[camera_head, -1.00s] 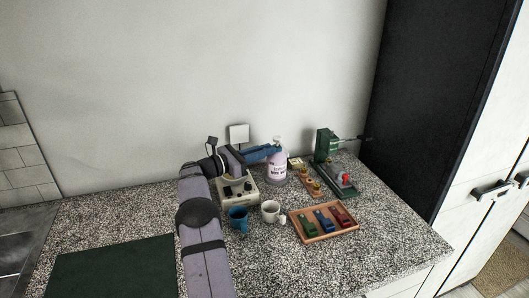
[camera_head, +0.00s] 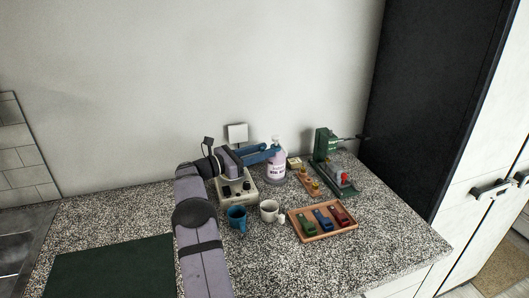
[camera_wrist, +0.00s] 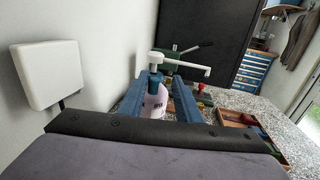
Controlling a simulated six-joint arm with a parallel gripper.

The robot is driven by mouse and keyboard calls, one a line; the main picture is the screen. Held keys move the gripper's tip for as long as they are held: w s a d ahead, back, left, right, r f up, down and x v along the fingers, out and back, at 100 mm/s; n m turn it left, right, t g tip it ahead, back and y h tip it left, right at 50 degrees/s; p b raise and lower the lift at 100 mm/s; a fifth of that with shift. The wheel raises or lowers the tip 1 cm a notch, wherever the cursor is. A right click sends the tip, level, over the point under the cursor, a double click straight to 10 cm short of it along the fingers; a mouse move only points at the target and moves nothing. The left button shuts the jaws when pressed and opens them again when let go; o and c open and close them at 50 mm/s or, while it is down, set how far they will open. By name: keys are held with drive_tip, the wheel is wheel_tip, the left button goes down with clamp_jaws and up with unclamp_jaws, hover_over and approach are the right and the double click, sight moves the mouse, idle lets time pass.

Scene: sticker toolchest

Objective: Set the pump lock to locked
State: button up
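The pump bottle (camera_head: 276,174) stands upright at the back of the counter, pale with a printed label. In the wrist view the bottle (camera_wrist: 155,106) has a white pump head with a long spout (camera_wrist: 190,64) pointing right, above a blue collar (camera_wrist: 155,76). My gripper (camera_head: 276,151) reaches from the left at the height of the bottle's neck. In the wrist view the blue fingers of my gripper (camera_wrist: 159,80) are apart, one on each side of the neck and collar. I see no clear grip on it. The lock marking is too small to read.
A beige box with knobs (camera_head: 236,190) sits under my wrist. A blue mug (camera_head: 237,217) and a white mug (camera_head: 269,211) stand in front. A wooden tray (camera_head: 324,238) holds colored blocks. A green press (camera_head: 325,147) stands right of the bottle.

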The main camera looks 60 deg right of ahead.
drive_tip(key=shift+b+v, duration=0.75)
drive_tip(key=shift+v, duration=2.3)
drive_tip(key=shift+r, duration=0.1)
drive_tip(key=s+r+p, duration=0.4)
drive_tip(key=r+p, duration=0.2)
drive_tip(key=r, duration=0.4)
drive_tip(key=s+r+p, duration=0.4)
drive_tip(key=r+p, duration=0.3)
drive_tip(key=r, duration=0.4)
drive_tip(key=shift+w+a+f+n+t+y, duration=0.35)
drive_tip(key=shift+w+f+n+t, duration=1.4)
drive_tip(key=shift+f, duration=2.7)
drive_tip(key=shift+w+a+f+n+t+y, duration=0.4)
drive_tip(key=shift+w+f+n+t, duration=0.65)
drive_tip(key=shift+f+t, duration=2.4)
drive_tip(key=d+f+g+p, duration=0.2)
drive_tip(key=d+f+p, duration=0.1)
drive_tip(key=d, duration=0.3)
drive_tip(key=shift+s+f, duration=0.25)
drive_tip(key=shift+f, duration=0.45)
drive_tip(key=shift+c, duration=0.7)
